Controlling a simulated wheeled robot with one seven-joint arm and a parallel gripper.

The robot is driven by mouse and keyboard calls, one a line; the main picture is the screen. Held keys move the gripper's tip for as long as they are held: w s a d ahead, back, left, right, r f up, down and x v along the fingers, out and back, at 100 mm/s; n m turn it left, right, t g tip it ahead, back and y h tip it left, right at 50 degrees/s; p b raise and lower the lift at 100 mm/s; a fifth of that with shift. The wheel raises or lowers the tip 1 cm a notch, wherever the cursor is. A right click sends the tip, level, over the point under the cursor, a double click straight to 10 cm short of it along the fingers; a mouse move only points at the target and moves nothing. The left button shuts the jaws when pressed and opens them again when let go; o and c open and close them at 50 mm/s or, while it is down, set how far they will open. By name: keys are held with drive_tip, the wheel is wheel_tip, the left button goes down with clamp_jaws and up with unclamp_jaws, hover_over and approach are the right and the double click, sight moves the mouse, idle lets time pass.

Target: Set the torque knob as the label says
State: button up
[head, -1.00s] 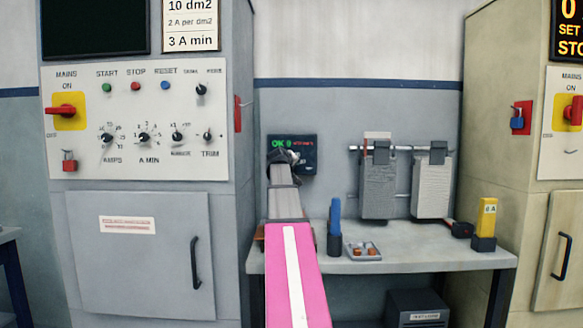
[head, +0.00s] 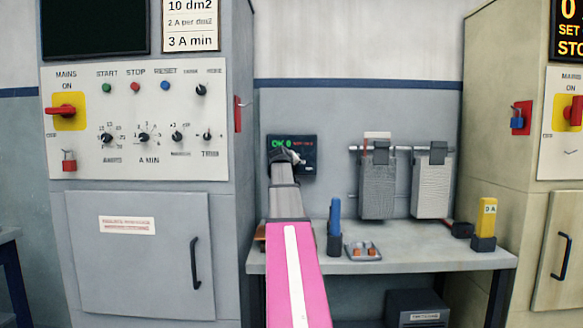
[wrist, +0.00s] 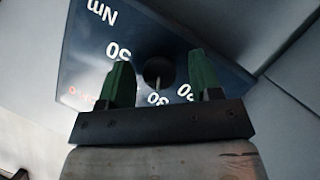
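A dark blue panel (head: 306,158) with a lit display stands on the wall above the bench. Its display shows green text like "OK 0" and small red text that I cannot read. In the wrist view the panel (wrist: 75,60) carries "Nm" and white numbers, among them 50 and 30, seen upside down. A round dark knob (wrist: 158,70) with a pale pointer line sits on it. My gripper (wrist: 158,60) is open, its green fingers on either side of the knob with gaps visible. In the head view my gripper (head: 284,157) covers the panel's lower left. I cannot identify the setting label.
A bench (head: 400,260) below holds a blue-handled tool (head: 335,222), a small tray (head: 362,250) and a yellow meter (head: 487,215). Grey plates (head: 378,185) hang from a rail at the right. Cabinets with knobs and switches (head: 135,120) stand on both sides.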

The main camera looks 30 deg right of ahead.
drive_tip(key=v, duration=1)
drive_tip(key=shift+s+a+r, duration=0.2)
drive_tip(key=shift+a, duration=0.1)
